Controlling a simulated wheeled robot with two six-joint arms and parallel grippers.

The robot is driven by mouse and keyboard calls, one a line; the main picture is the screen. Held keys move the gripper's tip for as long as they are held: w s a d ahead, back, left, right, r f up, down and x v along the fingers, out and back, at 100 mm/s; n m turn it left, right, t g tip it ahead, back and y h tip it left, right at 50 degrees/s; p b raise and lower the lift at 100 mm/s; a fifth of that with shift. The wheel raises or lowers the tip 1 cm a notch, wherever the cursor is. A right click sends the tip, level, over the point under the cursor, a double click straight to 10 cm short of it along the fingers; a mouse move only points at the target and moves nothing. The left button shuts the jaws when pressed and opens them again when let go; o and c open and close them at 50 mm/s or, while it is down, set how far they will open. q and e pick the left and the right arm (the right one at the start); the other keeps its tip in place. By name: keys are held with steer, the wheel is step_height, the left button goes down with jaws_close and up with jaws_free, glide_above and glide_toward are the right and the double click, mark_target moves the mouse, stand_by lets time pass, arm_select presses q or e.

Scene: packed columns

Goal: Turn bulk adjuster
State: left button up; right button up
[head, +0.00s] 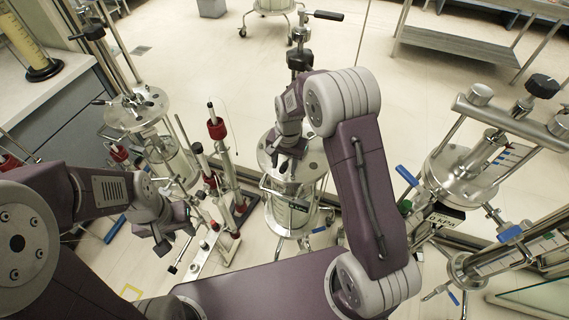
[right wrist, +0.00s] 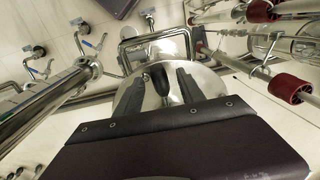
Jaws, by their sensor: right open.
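My right gripper (head: 285,168) hangs over the round steel top plate (head: 312,160) of the middle glass column (head: 290,215). In the right wrist view its two dark fingers (right wrist: 159,88) are apart. A black rounded knob or handle (right wrist: 157,74) shows between them; I cannot tell whether they touch it. No label marks the bulk adjuster, so I cannot confirm that this is it. My left gripper (head: 163,240) is low at the left, apart from the middle column; its finger gap is unclear. My right arm hides part of the middle column.
Another steel-topped column (head: 137,105) stands at left, and one with a black knob (head: 543,85) at right. Thin tubes with red caps (head: 216,128) stand left of the middle column. A steel bench (head: 460,45) is at the back right. Open floor lies behind.

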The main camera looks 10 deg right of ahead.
jaws_close()
steer(key=shift+w, duration=0.1)
stand_by(1.2)
